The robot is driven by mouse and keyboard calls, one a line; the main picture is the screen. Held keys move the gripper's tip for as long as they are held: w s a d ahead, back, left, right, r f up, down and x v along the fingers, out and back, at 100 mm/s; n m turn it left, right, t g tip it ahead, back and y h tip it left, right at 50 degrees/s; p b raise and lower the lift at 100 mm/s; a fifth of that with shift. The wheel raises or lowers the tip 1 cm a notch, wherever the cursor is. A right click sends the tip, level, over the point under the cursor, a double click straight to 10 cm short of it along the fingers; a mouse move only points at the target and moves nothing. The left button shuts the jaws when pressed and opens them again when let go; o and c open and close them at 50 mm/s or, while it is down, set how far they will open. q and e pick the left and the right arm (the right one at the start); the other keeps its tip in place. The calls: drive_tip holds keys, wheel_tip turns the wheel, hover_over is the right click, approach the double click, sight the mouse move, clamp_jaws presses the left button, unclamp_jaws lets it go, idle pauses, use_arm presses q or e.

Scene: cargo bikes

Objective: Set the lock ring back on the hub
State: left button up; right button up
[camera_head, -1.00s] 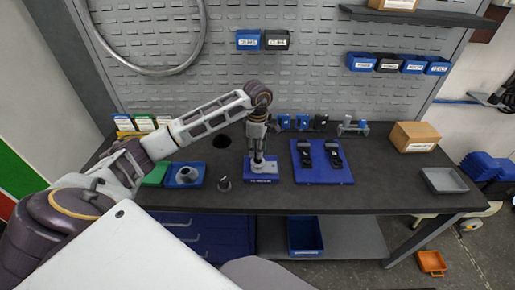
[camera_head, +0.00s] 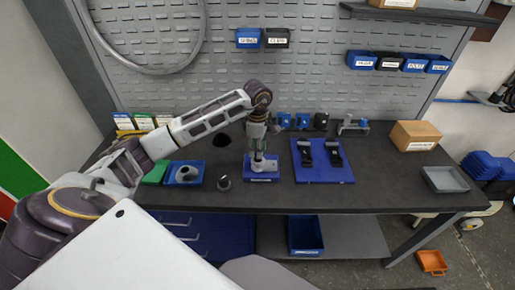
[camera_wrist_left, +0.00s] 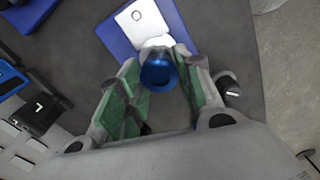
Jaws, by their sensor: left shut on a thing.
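My left gripper (camera_head: 259,158) points down over a small stand with a blue base (camera_head: 262,178) and a pale metal plate. In the left wrist view its green-padded fingers (camera_wrist_left: 160,68) are closed on a blue ring-like part (camera_wrist_left: 157,74), which I take to be the lock ring. The pale plate (camera_wrist_left: 140,20) of the stand shows just beyond it. The hub is mostly hidden under the ring and fingers. I cannot tell whether the ring touches the hub. My right gripper is in neither view.
A blue tray (camera_head: 200,181) with a round grey part stands to the left. A small dark knob-like part (camera_head: 224,183) is close beside the stand. A blue board (camera_head: 322,178) with two black pieces lies to the right. A grey tray (camera_head: 445,180) is farther right.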

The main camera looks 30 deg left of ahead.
use_arm(q)
drive_tip(key=o, duration=0.9)
drive_tip(key=shift+f, duration=0.1)
drive_tip(key=shift+r, duration=6)
